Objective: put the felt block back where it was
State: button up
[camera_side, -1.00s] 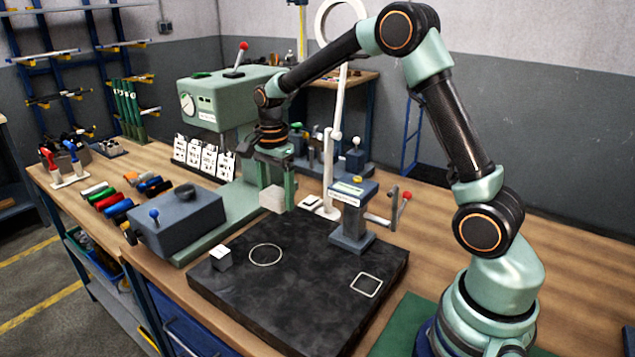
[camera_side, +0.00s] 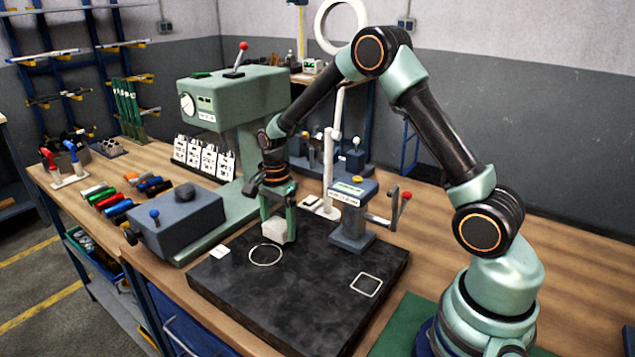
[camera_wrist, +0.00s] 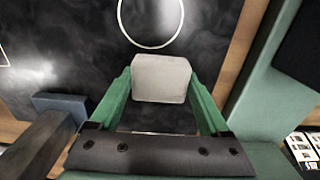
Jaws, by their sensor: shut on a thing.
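The felt block (camera_side: 275,231), a pale off-white block, is between the green fingers of my gripper (camera_side: 279,222). My gripper is shut on it, and the wrist view also shows the block (camera_wrist: 160,78) at the fingertips. In the side view it is over the back part of the dark slab (camera_side: 290,305), behind the white circle outline (camera_side: 265,255). I cannot tell whether it touches the slab.
A blue-grey post fixture (camera_side: 352,225) with a red-knobbed lever stands close right of my gripper. A grey box (camera_side: 178,222) and a green press machine (camera_side: 228,97) stand to the left and behind. The slab's front is clear.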

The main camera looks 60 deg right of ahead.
aim_at(278, 224)
jog(key=shift+f, duration=0.15)
jog(key=o, duration=1)
notch_tip(278, 224, up, 12)
jog(key=r, duration=0.1)
jog(key=s+a+r+n+t, duration=0.2)
jog(key=s+n, duration=0.3)
jog(key=n, duration=0.1)
jog(key=s+a+r+n+t, duration=0.1)
jog(key=s+a+r+n, duration=0.1)
jog(key=s+n, duration=0.4)
jog(key=s+a+r+n+t, duration=0.2)
jog(key=s+r+n, duration=0.1)
jog(key=s+n, duration=0.3)
jog(key=shift+r+t, duration=0.3)
